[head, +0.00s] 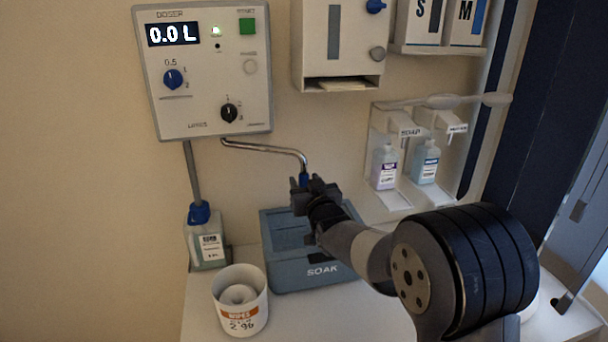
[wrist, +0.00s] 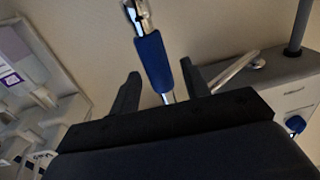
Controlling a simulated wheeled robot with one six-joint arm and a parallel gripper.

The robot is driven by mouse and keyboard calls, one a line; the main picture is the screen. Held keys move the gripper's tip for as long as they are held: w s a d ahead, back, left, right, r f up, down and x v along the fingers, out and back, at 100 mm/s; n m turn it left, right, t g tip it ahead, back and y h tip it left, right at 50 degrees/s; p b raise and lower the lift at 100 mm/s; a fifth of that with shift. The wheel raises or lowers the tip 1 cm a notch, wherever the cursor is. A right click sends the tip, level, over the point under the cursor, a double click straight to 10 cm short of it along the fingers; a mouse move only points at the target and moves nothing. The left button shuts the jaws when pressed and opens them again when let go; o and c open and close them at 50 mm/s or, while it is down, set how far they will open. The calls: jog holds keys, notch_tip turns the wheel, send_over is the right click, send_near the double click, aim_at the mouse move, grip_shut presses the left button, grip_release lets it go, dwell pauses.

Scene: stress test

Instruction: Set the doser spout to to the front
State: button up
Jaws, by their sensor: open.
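The doser (head: 203,70) is a pale wall box with a display reading 0.0 L, a green button and two knobs. Its metal spout (head: 265,147) comes out below the box and reaches to the right, its end bent down with a blue sleeve (head: 304,180). My gripper (head: 308,183) is at that spout end, above the soak tub. In the wrist view my gripper (wrist: 160,92) is open, with the blue sleeve (wrist: 154,62) between its two fingers and a visible gap on each side. The doser's underside (wrist: 275,85) shows at the right there.
The grey SOAK tub (head: 310,275) stands on the counter below the spout. A wipes tub (head: 240,305) and a bottle (head: 206,245) with a blue cap stand at left. Soap dispensers (head: 405,160) and a towel dispenser (head: 340,45) hang on the wall at right.

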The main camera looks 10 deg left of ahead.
jog(key=shift+x, duration=0.85)
jog(key=shift+c, duration=0.4)
grip_shut()
